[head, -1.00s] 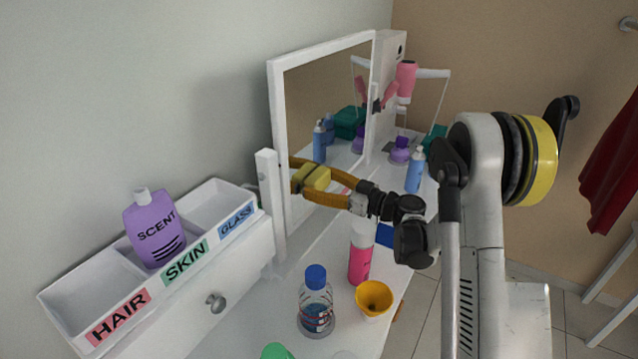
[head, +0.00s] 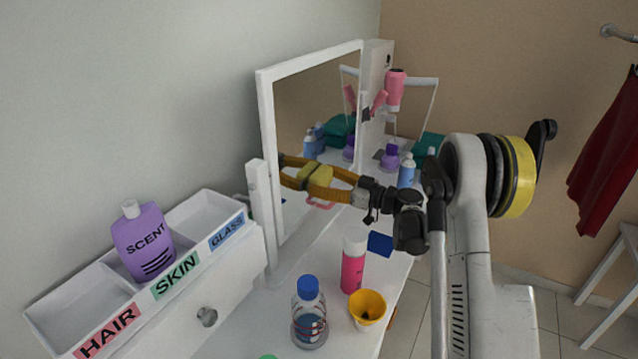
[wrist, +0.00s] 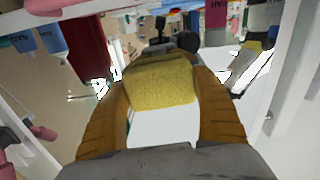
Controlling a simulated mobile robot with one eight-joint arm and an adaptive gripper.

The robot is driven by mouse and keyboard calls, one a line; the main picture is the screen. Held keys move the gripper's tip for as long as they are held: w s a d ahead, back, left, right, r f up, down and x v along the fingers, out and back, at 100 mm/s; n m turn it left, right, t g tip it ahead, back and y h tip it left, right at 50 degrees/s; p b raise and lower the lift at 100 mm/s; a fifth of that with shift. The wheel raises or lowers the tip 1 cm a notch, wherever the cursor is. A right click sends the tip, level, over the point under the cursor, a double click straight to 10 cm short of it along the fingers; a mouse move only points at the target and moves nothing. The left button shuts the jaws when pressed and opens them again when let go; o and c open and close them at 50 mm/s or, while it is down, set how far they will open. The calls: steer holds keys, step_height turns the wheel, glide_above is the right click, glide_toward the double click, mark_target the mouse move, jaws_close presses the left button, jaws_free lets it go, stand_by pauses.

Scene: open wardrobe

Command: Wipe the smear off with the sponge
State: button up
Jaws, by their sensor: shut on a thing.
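The yellow sponge (head: 317,178) is between the orange-brown fingers of my gripper (head: 298,173), shut on it. They are in front of the white-framed mirror (head: 300,105) in the head view; whether the sponge touches the glass I cannot tell. In the wrist view the sponge (wrist: 163,87) fills the middle between both fingers. A pinkish mark (head: 320,204) shows low on the mirror, just below the sponge; it may be the smear or a reflection, and the fingers may hide part of it.
A clear bottle with a blue cap (head: 309,318), a pink bottle (head: 353,268) and a yellow cup (head: 368,308) stand on the white tabletop below my arm. A labelled organiser (head: 206,250) holding a purple bottle (head: 142,240) is at left. A pink hair dryer (head: 395,90) hangs behind.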

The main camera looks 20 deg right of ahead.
mark_target(301, 190)
steer(key=shift+w+d, duration=4.75)
steer(key=shift+w, duration=0.1)
steer(key=shift+s+a, duration=7.35)
steer(key=shift+v, duration=2.95)
steer(key=shift+d, duration=0.1)
steer(key=v, duration=0.3)
